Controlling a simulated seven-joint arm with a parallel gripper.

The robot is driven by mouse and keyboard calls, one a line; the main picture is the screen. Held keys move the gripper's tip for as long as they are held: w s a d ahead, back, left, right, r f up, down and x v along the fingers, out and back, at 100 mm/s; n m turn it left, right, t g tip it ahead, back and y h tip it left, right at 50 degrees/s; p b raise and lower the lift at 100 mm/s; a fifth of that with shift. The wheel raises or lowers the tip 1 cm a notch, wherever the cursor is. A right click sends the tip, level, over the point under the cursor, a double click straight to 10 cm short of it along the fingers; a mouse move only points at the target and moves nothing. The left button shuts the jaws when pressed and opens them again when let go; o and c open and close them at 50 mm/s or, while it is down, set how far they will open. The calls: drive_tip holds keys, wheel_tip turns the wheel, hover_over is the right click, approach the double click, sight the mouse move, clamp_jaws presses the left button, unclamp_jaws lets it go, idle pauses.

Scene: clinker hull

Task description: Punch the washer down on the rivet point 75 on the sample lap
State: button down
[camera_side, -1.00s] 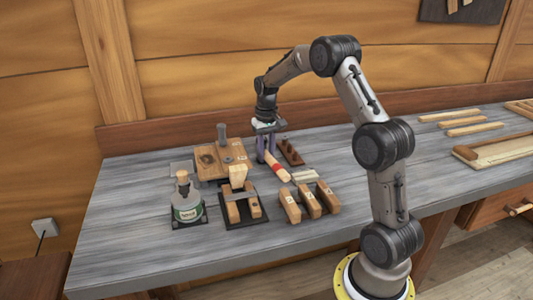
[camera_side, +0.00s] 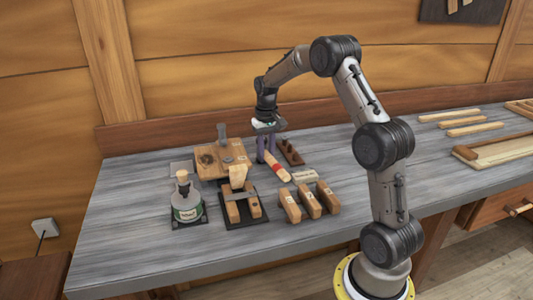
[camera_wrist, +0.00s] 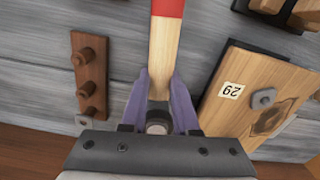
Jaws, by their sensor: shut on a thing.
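My gripper (camera_side: 266,160) has purple fingers, low over the back middle of the bench. In the wrist view the fingers (camera_wrist: 160,105) are shut on a wooden tool handle (camera_wrist: 163,60) with a red band; a small dark round end shows between them. In the side view the handle (camera_side: 281,173) slants down to the front right. The sample lap is a wooden board (camera_side: 208,172) to the left of my gripper, with a grey metal piece (camera_side: 222,133) on it. The wrist view shows its numbered label (camera_wrist: 231,90) and a grey holed piece (camera_wrist: 263,98). I cannot make out the washer or point 75.
A dark red-brown rack with pegs (camera_wrist: 88,80) stands just right of my gripper in the side view. In front are a bottle (camera_side: 187,205), a wooden clamp-like fixture (camera_side: 240,205) and several numbered blocks (camera_side: 310,203). The bench's front left is clear.

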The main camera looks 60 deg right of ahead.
drive_tip(key=shift+r, duration=0.85)
drive_tip(key=shift+r, duration=3.9)
drive_tip(key=c, duration=1.3)
unclamp_jaws()
drive_tip(key=shift+c, duration=0.2)
clamp_jaws()
